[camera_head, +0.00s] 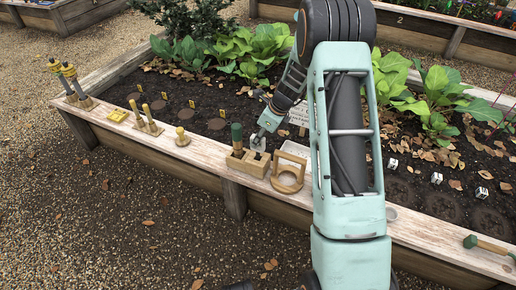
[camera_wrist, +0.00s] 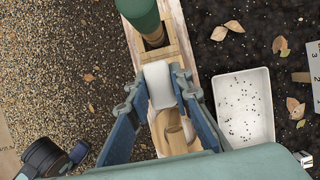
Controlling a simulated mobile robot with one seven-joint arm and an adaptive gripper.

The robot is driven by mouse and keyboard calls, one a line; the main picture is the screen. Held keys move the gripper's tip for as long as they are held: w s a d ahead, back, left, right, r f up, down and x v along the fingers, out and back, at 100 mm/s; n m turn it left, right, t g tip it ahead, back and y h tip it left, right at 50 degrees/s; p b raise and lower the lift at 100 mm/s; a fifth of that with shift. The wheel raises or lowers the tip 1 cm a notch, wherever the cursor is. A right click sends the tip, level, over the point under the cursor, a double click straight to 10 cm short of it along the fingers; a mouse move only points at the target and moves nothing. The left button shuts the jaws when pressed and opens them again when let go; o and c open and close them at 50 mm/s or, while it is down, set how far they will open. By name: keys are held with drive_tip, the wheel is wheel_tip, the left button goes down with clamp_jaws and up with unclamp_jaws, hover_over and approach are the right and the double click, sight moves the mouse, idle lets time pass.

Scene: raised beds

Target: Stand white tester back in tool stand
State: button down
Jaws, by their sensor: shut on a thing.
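The white tester (camera_wrist: 158,84) is a pale block-like shape between my fingers in the wrist view. My gripper (camera_wrist: 160,90) is shut on it. The wooden tool stand (camera_wrist: 184,48) lies directly beneath; in the head view the stand (camera_head: 240,163) sits on the bed's front ledge. A green-handled tool (camera_head: 237,138) stands upright in its left part, and its green top also shows in the wrist view (camera_wrist: 139,12). In the head view my gripper (camera_head: 258,144) is over the stand's right part. The tester's lower end is hidden, so I cannot tell whether it is in a hole.
A round wooden piece (camera_head: 288,179) sits on the ledge just right of the stand. A white tray with dark specks (camera_wrist: 243,108) lies beside the stand. A green-handled tool (camera_head: 487,244) lies on the right ledge.

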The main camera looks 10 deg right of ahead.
drive_tip(key=shift+f+b, duration=0.4)
drive_tip(key=shift+f, duration=1.3)
drive_tip(key=c, duration=1.7)
unclamp_jaws()
drive_tip(key=shift+c, duration=0.2)
drive_tip(key=p+v, duration=0.3)
drive_tip(key=v, duration=0.9)
drive_tip(key=shift+p, duration=0.3)
